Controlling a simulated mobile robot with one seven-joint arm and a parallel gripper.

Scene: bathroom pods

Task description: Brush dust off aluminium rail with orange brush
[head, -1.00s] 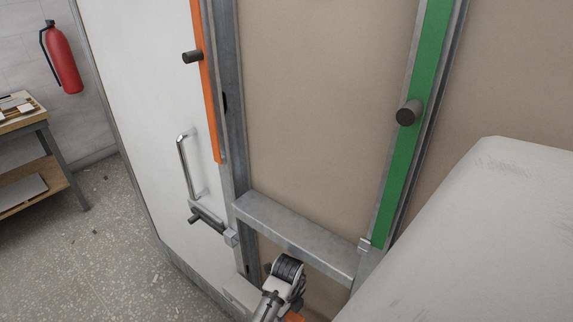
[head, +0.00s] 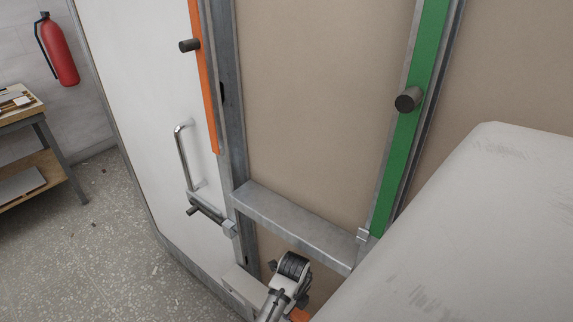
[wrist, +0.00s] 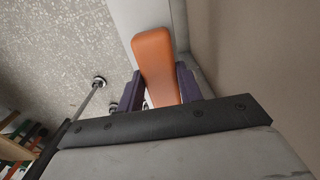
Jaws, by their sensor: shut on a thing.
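The orange brush (wrist: 155,62) shows its rounded handle in the wrist view, between the dark purple finger pads of my gripper (wrist: 160,88). My gripper is shut on it. The bristles are hidden. In the head view a small orange patch (head: 299,314), perhaps the brush, shows at the bottom edge beside my wrist. A grey metal rail (head: 290,222) runs across between two uprights, above and behind my wrist. I cannot tell whether it is the aluminium rail of the task, and no dust is clear on it.
A vertical orange strip (head: 204,95) and a green strip (head: 405,150) carry dark round knobs. A chrome handle (head: 184,160) is on the white panel at left. A large white body (head: 475,230) fills the lower right. A workbench (head: 30,125) and fire extinguisher (head: 59,50) stand at far left.

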